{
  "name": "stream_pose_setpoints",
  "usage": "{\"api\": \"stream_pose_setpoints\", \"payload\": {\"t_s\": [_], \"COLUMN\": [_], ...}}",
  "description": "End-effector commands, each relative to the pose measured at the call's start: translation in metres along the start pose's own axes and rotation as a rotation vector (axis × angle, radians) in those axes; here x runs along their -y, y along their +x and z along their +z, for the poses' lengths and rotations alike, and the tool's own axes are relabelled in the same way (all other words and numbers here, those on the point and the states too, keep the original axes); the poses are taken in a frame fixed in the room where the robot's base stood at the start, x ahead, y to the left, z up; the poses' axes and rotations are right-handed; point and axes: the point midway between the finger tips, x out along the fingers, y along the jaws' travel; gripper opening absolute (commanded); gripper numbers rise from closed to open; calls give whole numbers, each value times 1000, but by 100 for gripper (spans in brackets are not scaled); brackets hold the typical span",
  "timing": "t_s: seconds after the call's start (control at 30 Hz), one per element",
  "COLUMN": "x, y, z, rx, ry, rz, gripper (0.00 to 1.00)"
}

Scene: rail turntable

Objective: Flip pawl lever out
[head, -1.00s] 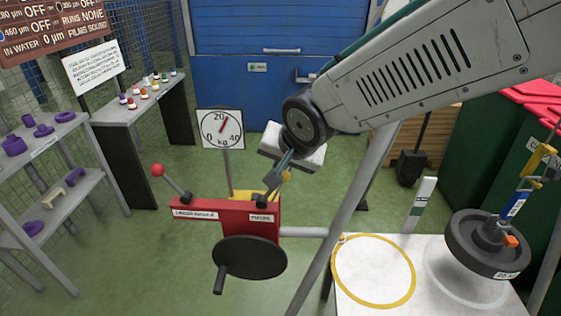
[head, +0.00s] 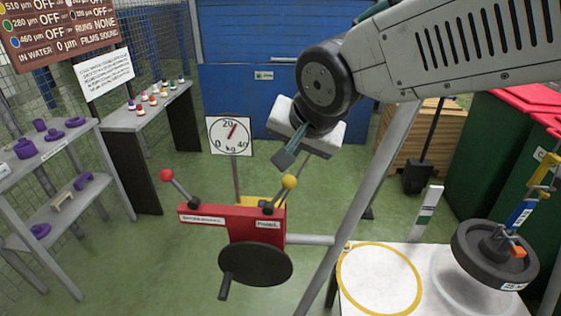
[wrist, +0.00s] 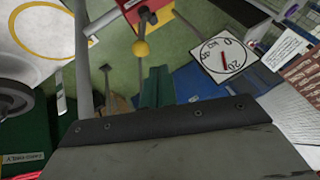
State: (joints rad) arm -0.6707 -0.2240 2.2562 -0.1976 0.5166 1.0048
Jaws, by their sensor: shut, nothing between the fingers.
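The red winch box (head: 230,222) stands in the lower middle of the head view, with a dark crank disc on its front. A lever with a yellow ball (head: 289,181) rises from its right end, above the right label, and leans right. A lever with a red ball (head: 166,175) leans left from its left end. My gripper (head: 283,160) is shut and empty, just above the yellow ball and apart from it. In the wrist view the shut fingers (wrist: 158,86) are beside the yellow ball (wrist: 141,48), with the red box (wrist: 134,8) beyond.
A dial scale (head: 230,136) stands behind the box. A slanted grey post (head: 355,205) rises right of it. A white table (head: 430,290) with a yellow ring and a hanging dark weight (head: 494,255) is at right. Shelves stand at left.

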Motion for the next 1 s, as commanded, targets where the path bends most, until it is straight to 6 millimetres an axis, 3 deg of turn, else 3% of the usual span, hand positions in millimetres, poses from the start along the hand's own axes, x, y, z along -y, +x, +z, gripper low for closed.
{"api": "stream_pose_setpoints", "payload": {"t_s": [0.1, 0.23, 0.77, 0.87, 1.0], "x": [-4, -7, -10, -24, -69], "y": [-20, -31, -35, -32, -42], "z": [-1, -1, 1, 13, 37], "rx": [-3, -3, 8, 59, 174], "ry": [0, 2, -53, -156, -321], "rz": [-3, -1, 12, 61, 153], "gripper": [0, 0, 0, 0, 0]}}
